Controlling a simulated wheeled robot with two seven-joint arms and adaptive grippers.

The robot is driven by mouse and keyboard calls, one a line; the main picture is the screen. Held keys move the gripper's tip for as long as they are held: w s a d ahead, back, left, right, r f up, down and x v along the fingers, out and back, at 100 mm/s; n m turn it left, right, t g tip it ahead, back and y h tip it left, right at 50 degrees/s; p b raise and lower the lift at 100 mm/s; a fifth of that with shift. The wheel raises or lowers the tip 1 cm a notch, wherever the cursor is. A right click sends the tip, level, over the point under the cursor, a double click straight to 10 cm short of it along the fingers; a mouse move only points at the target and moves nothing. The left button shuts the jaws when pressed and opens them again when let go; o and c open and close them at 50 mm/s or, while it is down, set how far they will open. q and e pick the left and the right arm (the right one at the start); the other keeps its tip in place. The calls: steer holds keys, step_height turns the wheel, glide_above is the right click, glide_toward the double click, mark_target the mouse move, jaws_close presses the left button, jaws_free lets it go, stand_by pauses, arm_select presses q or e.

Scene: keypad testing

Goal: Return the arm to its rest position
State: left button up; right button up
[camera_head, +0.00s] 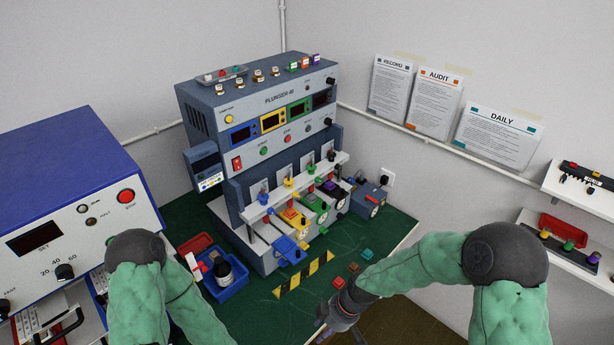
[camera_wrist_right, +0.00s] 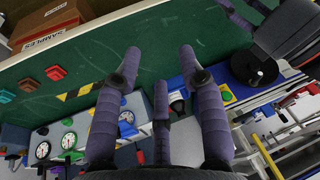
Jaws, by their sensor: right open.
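My right gripper (camera_head: 328,328) is at the bottom centre of the head view, low in front of the green bench top (camera_head: 405,228). My right arm (camera_head: 425,262) is bent, reaching in from the right. My left arm (camera_head: 140,285) is folded at the lower left, its gripper out of the head view. In the right wrist view, a dark gripper-like part (camera_wrist_right: 285,32) at the upper right may be my left gripper; its jaw state is unclear.
The grey plunger tester (camera_head: 270,98) stands on the bench at the wall. Red, brown and teal pieces (camera_head: 353,267) lie near the right gripper. A blue tray (camera_head: 222,288) holds a dark bottle. A blue-topped unit (camera_head: 60,180) is at left, wall shelves (camera_head: 580,200) at right.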

steer(key=s+d+f+m+b, duration=0.1)
steer(key=s+f+m+b, duration=0.2)
steer(key=f, duration=0.7)
steer(key=s+d+f+m+b, duration=0.2)
steer(key=s+f+m+b, duration=0.2)
steer(key=f+m+b, duration=0.3)
steer(key=s+d+f+m+b, duration=0.2)
steer(key=f+m+b, duration=0.3)
steer(key=f, duration=0.8)
steer(key=shift+s+f+t, duration=0.4)
steer(key=shift+s, duration=0.5)
